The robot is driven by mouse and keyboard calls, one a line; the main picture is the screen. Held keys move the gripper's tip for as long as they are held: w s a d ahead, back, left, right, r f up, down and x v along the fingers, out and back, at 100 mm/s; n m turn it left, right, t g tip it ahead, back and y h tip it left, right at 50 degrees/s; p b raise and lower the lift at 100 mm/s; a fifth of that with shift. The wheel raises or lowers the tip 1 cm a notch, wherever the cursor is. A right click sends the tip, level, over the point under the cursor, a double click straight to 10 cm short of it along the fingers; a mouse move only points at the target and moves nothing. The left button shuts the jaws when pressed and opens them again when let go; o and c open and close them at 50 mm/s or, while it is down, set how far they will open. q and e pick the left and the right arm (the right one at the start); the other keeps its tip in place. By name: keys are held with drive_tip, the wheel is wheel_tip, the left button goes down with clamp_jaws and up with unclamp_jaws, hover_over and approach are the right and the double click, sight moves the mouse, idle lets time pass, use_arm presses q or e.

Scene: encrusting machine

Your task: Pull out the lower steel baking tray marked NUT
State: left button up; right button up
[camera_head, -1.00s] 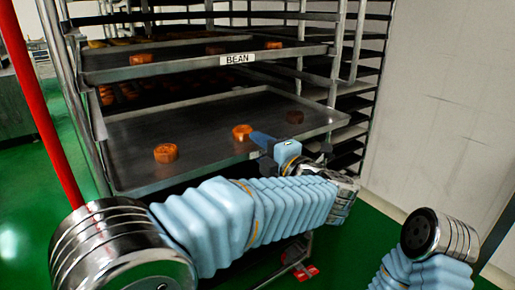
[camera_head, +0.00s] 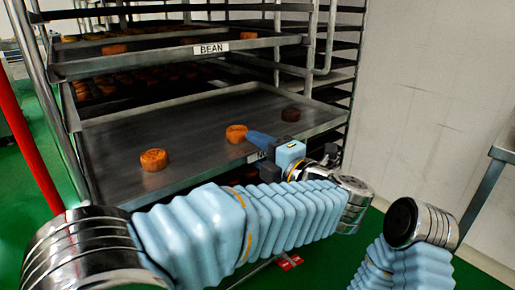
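The lower steel baking tray (camera_head: 190,140) juts from the rack towards me, below the upper tray. It bears two orange-brown cakes (camera_head: 154,160) (camera_head: 236,134) and a dark brown one (camera_head: 290,115). My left gripper (camera_head: 259,143) is at the middle of its front rim, with a blue finger over the rim. The other finger is hidden, but the tray moves along with the gripper, so it looks shut on the rim. The gripper hides most of the label there; its word cannot be read. My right gripper is out of view.
The upper tray (camera_head: 150,64), labelled BEAN (camera_head: 211,48), holds several cakes. The rack's metal posts (camera_head: 309,50) stand around the trays. A pale wall (camera_head: 430,90) is on the right, with a table edge (camera_head: 503,150). Green floor shows at the left and below.

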use_arm(q)
drive_tip(key=shift+o, duration=1)
drive_tip(key=v, duration=1.3)
drive_tip(key=shift+s+d+b, duration=0.25)
drive_tip(key=shift+s+b, duration=0.05)
drive_tip(key=shift+s, duration=0.05)
